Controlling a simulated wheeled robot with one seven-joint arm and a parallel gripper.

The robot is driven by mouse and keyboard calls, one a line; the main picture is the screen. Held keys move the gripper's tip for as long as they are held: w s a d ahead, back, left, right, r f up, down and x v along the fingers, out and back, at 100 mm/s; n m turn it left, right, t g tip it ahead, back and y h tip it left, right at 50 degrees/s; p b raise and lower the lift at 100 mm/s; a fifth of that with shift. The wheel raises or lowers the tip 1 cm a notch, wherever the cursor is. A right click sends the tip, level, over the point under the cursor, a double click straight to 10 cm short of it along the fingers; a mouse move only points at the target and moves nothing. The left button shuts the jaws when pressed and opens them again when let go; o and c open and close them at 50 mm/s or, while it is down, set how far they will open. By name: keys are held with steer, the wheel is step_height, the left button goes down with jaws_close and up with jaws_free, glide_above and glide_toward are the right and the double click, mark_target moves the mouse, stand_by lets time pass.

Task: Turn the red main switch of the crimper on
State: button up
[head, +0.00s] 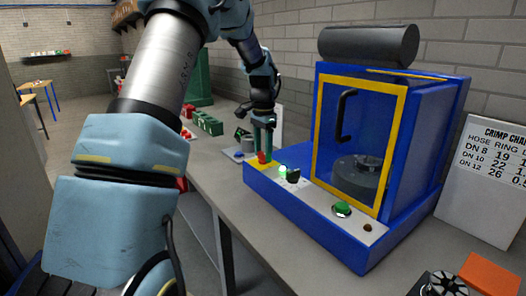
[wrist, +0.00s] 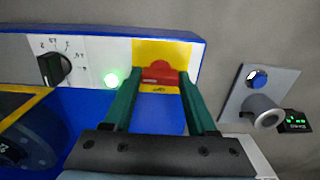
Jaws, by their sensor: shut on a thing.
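The blue crimper (head: 350,240) stands on the bench with its yellow-framed door shut. Its red main switch (head: 263,157) sits on a yellow plate at the left end of the front panel; it also shows in the wrist view (wrist: 160,71). My gripper (head: 264,147) points down onto it, its two green fingers on either side of the switch. In the wrist view my gripper (wrist: 160,84) is shut on the switch, whose handle lies across the gap between the fingers. A green lamp (wrist: 111,80) beside the yellow plate is lit.
A black selector knob (wrist: 54,68) and a green button (head: 342,208) are on the same panel. A grey device with a round knob (wrist: 267,112) lies beside the crimper. A crimp chart (head: 490,165) and an orange block (head: 485,272) are at the right.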

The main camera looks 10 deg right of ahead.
mark_target(263, 153)
steer(key=o, duration=1.4)
steer(key=shift+c, duration=0.2)
steer(key=shift+r, duration=0.1)
step_height(263, 153, up, 11)
steer(key=b, duration=0.2)
steer(key=s+a+f+n, duration=0.6)
steer(key=s+a+f, duration=0.1)
steer(key=s+a, duration=0.3)
steer(key=s+a+f+n+t, duration=0.1)
steer(key=s+a+f+n, duration=0.5)
steer(key=s+a, duration=0.4)
steer(key=shift+s+a+f+t, duration=0.3)
steer(key=shift+s+f, duration=0.45)
steer(key=shift+s, duration=0.45)
